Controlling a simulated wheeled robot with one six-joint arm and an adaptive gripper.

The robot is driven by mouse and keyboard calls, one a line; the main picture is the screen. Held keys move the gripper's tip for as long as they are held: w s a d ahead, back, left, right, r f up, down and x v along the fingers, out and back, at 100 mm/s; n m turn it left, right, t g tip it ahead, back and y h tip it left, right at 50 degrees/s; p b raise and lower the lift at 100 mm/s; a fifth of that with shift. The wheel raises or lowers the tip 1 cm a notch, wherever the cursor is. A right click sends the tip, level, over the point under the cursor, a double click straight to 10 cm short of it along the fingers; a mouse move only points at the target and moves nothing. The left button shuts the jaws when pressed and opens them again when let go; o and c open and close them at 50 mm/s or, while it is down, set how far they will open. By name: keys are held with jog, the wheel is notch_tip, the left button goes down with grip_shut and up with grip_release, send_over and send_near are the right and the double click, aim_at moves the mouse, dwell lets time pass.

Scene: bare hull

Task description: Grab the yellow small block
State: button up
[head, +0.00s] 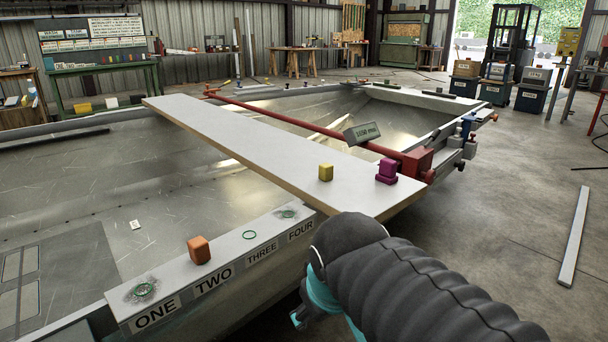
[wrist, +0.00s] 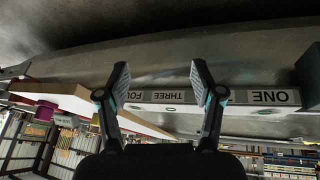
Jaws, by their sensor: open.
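The small yellow block (head: 326,172) stands upright on the white plank (head: 250,140) that lies across the hull, near the plank's front end. A magenta block (head: 386,172) stands to its right on the same plank; it also shows in the wrist view (wrist: 43,113). My gripper (head: 302,316) is low in front of the hull, nearer the camera than the yellow block and apart from it. In the wrist view my gripper (wrist: 160,84) has its fingers wide apart with nothing between them.
An orange block (head: 199,250) sits on the hull's labelled ledge (head: 225,262) near TWO.

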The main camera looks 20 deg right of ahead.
jog(key=w+d+r+n+g+h, duration=0.1)
jog(key=w+d+r+n, duration=0.1)
jog(key=w, duration=0.3)
jog(key=w+d+r+n+h, duration=0.1)
jog(key=w+d+r+n, duration=0.1)
jog(key=w+n, duration=0.15)
jog(key=n+h, duration=1)
jog(key=n, duration=0.5)
send_near(323, 166)
jog(key=shift+m, duration=0.25)
jog(key=x, duration=0.4)
jog(key=b+x, duration=0.1)
jog(key=x, duration=0.1)
jog(key=shift+w+d+r, duration=0.2)
jog(key=shift+d, duration=0.1)
jog(key=shift+f+x, duration=0.15)
jog(key=shift+x, duration=1.15)
jog(key=shift+f+x, duration=0.15)
jog(key=shift+x, duration=1.2)
jog(key=shift+s+a, duration=0.1)
jog(key=shift+a, duration=0.05)
jog(key=c, duration=1.2)
